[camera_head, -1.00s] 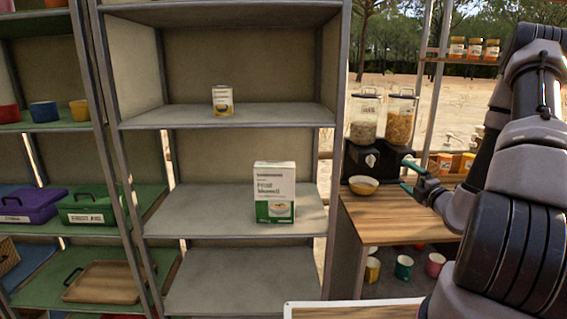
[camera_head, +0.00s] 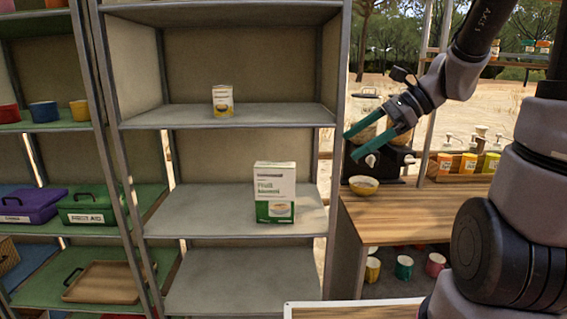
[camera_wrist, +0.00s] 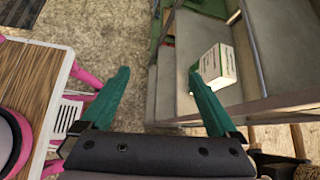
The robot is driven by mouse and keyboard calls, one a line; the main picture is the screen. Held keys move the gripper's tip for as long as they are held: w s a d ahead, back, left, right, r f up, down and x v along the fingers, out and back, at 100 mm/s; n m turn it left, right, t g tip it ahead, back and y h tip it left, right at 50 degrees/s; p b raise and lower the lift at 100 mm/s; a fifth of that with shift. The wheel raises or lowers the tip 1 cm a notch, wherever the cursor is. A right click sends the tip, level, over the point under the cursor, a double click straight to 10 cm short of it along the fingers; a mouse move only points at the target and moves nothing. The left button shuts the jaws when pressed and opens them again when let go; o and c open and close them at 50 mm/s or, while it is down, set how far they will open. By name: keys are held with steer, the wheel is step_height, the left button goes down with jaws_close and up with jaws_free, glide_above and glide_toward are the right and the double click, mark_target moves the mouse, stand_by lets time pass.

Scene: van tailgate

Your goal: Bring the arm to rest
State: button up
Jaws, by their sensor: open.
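My gripper (camera_head: 368,137) is open and empty in the head view, its two teal fingers pointing left in front of the cereal dispenser. My arm (camera_head: 463,65) reaches in from the right, bent high above the wooden counter. In the wrist view my gripper (camera_wrist: 157,88) shows both teal fingers spread apart, with only floor and the shelf edge between and beyond them. Nothing touches the fingers.
A bowl (camera_head: 364,185) sits by the dispenser (camera_head: 371,162). The counter (camera_head: 415,215) is mostly bare; mugs (camera_head: 404,267) stand below it.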

steer(key=s+d+r+n+t+h, duration=0.5)
steer(key=s+d+r+n+h, duration=0.2)
steer(key=n, duration=0.5)
steer(key=shift+d+r+n+t+h, duration=0.3)
steer(key=shift+d+r+h, duration=0.35)
steer(key=shift+r, duration=0.25)
